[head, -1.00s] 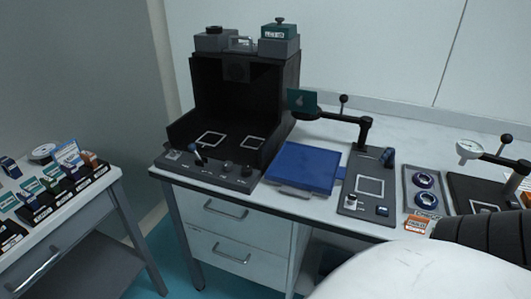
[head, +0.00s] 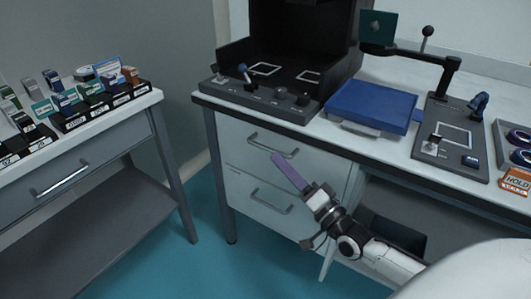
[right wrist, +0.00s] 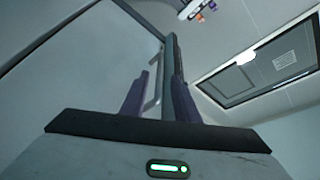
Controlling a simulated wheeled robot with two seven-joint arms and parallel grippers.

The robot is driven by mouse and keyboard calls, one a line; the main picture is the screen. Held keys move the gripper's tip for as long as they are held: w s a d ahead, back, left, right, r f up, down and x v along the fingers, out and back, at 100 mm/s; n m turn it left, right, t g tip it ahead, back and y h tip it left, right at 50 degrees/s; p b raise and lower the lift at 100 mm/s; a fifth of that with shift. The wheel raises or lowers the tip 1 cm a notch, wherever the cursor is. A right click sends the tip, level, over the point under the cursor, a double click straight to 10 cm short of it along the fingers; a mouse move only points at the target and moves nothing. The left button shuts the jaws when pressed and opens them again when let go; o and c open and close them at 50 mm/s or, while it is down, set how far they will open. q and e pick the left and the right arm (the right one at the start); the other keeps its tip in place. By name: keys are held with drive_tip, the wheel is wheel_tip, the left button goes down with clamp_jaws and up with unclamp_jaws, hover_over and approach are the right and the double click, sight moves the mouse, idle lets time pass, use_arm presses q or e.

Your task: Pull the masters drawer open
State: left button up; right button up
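A white two-drawer cabinet stands under the bench. Its upper drawer (head: 238,145) has a grey bar handle (head: 268,146), and its lower drawer (head: 243,198) has a similar handle (head: 270,205). Both look closed. I can read no label naming the masters drawer. My right gripper (head: 279,159) reaches in from the lower right, with its purple fingers pointing at the upper drawer, tips just below that handle in the picture. Contact cannot be told. In the right wrist view, the fingers (right wrist: 158,90) stand apart, with nothing clearly held between them. My left gripper is out of view.
The bench (head: 385,150) carries a black booth (head: 225,62), a blue tray (head: 370,105) and a grey fixture plate (head: 430,165). A side table (head: 150,97) at left holds small labelled items and has its own drawer (head: 100,165). Teal floor lies clear between them.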

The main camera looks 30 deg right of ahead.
sight(266, 148)
drive_tip(key=b+x, duration=0.1)
drive_tip(key=x, duration=0.6)
drive_tip(key=shift+w, duration=0.25)
clamp_jaws()
